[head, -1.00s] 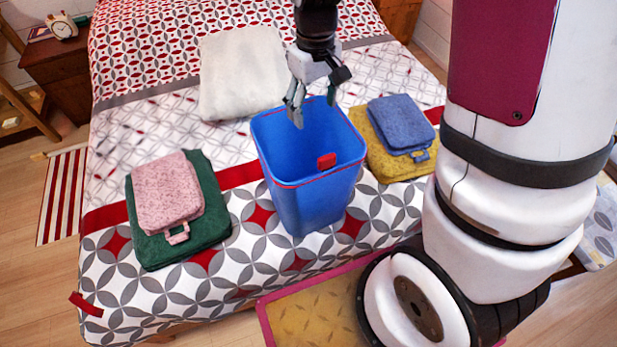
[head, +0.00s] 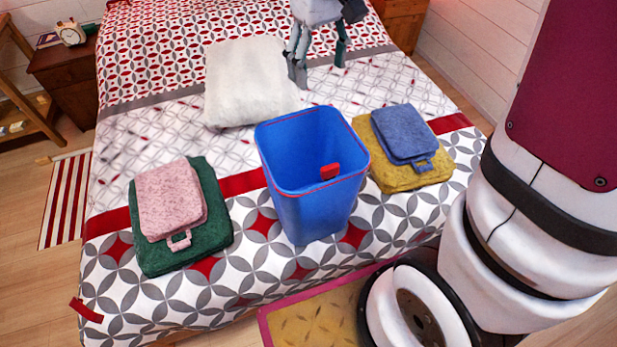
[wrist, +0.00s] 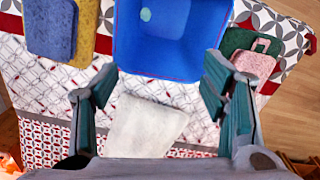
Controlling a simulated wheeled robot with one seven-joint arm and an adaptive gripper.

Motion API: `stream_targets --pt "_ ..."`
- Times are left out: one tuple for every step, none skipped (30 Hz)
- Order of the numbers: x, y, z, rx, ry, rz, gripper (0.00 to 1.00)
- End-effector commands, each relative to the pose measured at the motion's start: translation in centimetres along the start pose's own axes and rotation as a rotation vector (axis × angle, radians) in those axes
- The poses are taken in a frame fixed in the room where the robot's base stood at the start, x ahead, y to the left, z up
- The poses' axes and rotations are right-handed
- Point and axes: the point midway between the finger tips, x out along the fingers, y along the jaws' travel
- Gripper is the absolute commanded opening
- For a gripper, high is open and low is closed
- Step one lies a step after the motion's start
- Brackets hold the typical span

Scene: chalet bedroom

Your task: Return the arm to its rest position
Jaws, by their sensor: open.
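My gripper (head: 318,70) is at the top of the head view, above the bed and beyond the blue bin (head: 312,215). Its fingers are apart and nothing is between them. In the wrist view my gripper (wrist: 165,100) is also open and empty, with its two fingers at either side over the bed. The blue bin stands upright on the bed, and it shows in the wrist view (wrist: 172,50) apart from the fingers. A small red thing (head: 330,171) shows at the bin's inner wall.
A pink towel (head: 170,200) lies on a green towel (head: 215,230) at left. A blue towel (head: 405,133) lies on a yellow towel (head: 435,167) at right. A white folded cloth (head: 248,85) lies behind the bin.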

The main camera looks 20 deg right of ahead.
Motion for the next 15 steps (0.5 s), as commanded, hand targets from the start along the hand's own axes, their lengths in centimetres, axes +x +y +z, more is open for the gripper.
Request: stream_targets --pt "-0.05 0.0 0.0 0.0 0.0 0.0 0.67" --pt "-0.05 0.0 0.0 0.0 0.0 0.0 0.67" --pt "-0.05 0.0 0.0 0.0 0.0 0.0 0.67" --pt "-0.04 0.0 0.0 0.0 0.0 0.0 0.67" --pt "-0.03 0.0 0.0 0.0 0.0 0.0 0.67" --pt "-0.03 0.0 0.0 0.0 0.0 0.0 0.67" --pt "-0.02 0.0 0.0 0.0 0.0 0.0 0.67" --pt "-0.02 0.0 0.0 0.0 0.0 0.0 0.67" --pt "-0.01 0.0 0.0 0.0 0.0 0.0 0.67" --pt "-0.01 0.0 0.0 0.0 0.0 0.0 0.67" --pt "-0.01 0.0 0.0 0.0 0.0 0.0 0.67" --pt "-0.03 0.0 0.02 0.0 0.0 0.0 0.67" --pt "-0.1 -0.01 0.08 0.001 0.002 0.0 0.67" --pt "-0.24 -0.04 0.19 0.002 0.005 0.001 0.67" --pt "-0.5 -0.1 0.45 0.006 0.012 0.001 0.67"
